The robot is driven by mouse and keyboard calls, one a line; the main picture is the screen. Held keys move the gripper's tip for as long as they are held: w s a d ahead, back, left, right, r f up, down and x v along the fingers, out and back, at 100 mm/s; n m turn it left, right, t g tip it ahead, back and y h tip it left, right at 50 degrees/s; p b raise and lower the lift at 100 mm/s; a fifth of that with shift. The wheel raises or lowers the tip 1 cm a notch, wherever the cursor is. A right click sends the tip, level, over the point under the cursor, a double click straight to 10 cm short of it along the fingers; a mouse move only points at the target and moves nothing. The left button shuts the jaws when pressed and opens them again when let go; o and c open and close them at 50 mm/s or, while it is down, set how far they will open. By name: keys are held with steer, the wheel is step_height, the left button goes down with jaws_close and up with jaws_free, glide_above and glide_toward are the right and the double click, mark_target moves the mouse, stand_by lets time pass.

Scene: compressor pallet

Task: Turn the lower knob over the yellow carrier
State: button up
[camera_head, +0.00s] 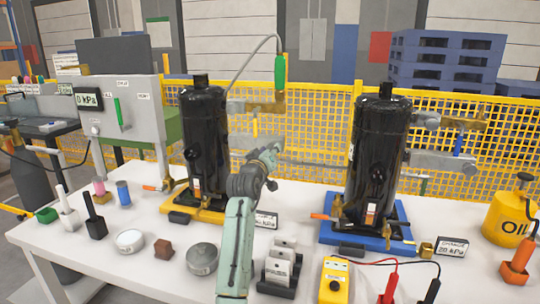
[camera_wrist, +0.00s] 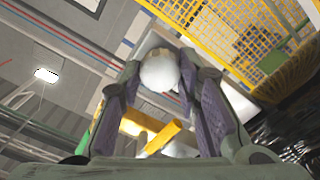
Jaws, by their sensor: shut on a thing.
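The yellow carrier (camera_head: 210,216) sits on the white table under the left black compressor (camera_head: 205,140). My gripper (camera_head: 268,160) is just right of that compressor, above the carrier's right side and below the upper brass fitting (camera_head: 262,107). In the wrist view, my gripper's purple-padded fingers stand on both sides of a pale round knob (camera_wrist: 159,70) and are shut on it. In the head view my gripper hides this lower knob. A yellow bar (camera_wrist: 160,138) shows between the fingers, nearer the wrist camera.
A green-handled hose end (camera_head: 280,76) rises above the upper fitting. The right compressor (camera_head: 377,150) stands on a blue carrier (camera_head: 335,236). A yellow mesh fence (camera_head: 310,115) runs close behind. Tins, a block rack (camera_head: 281,268) and a yellow meter (camera_head: 334,280) crowd the table front.

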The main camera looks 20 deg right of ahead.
steer(key=m+b, duration=0.3)
steer(key=m, duration=2.5)
steer(key=shift+r+b, duration=0.1)
steer(key=shift+b, duration=0.25)
steer(key=m+p, duration=0.3)
steer(key=m, duration=0.2)
steer(key=shift+m+p, duration=0.95)
steer(key=shift+m, duration=0.95)
steer(key=shift+f, duration=0.2)
